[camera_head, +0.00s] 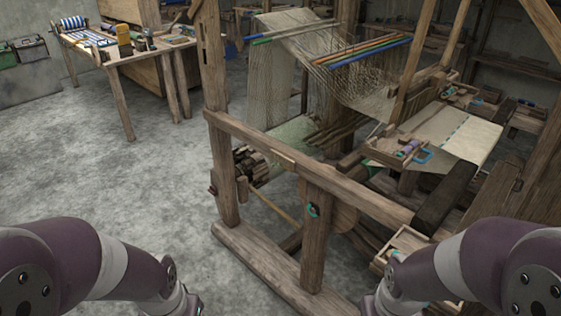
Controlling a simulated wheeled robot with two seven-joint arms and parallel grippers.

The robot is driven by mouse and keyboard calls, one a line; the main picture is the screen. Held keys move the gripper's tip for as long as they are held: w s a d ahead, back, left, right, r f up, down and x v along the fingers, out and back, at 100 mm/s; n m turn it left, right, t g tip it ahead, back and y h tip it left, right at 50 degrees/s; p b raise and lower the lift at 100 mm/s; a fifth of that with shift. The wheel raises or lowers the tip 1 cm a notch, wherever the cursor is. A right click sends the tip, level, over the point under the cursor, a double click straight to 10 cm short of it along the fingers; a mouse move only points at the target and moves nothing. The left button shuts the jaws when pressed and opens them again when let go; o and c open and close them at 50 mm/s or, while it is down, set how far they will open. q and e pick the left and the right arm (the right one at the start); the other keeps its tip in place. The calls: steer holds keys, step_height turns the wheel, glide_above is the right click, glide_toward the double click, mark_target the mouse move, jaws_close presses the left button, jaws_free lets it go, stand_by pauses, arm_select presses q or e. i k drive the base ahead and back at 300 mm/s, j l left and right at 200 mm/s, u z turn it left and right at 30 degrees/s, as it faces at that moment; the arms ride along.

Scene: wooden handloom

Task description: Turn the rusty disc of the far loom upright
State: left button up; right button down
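The wooden handloom (330,185) fills the middle and right. A round brown disc-like part (345,214) shows partly behind a short front post (316,240). I cannot tell whether it is the rusty disc. A dark, toothed-looking roller end (250,164) sits low at the loom's left side. My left arm (85,262) comes in at the bottom left and my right arm (470,262) at the bottom right.
A table (125,58) with a striped cloth and several tools stands at the back left. The grey floor (110,175) between it and the loom is clear. A small wooden tray (400,245) sits just beyond my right arm.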

mark_target(213, 191)
steer(key=i+j+z, duration=0.1)
steer(key=i+j, duration=0.2)
steer(key=i+j+z, duration=0.1)
steer(key=i+j, duration=0.2)
steer(key=j, duration=0.15)
steer(key=i+j+z, duration=0.1)
steer(key=i+j, duration=0.15)
steer(key=j, duration=0.15)
steer(key=i+j+z, duration=0.1)
steer(key=i+j, duration=0.15)
steer(key=j, duration=0.15)
steer(key=i+j+z, duration=0.1)
steer(key=i+j, duration=0.15)
steer(key=j, duration=0.2)
steer(key=i+j+z, duration=0.1)
steer(key=i+j, duration=0.15)
steer(key=j, duration=0.2)
steer(key=i+j+z, duration=0.1)
steer(key=j, duration=0.35)
steer(key=i+j+z, duration=0.15)
steer(key=i+j, duration=0.15)
steer(key=j, duration=0.2)
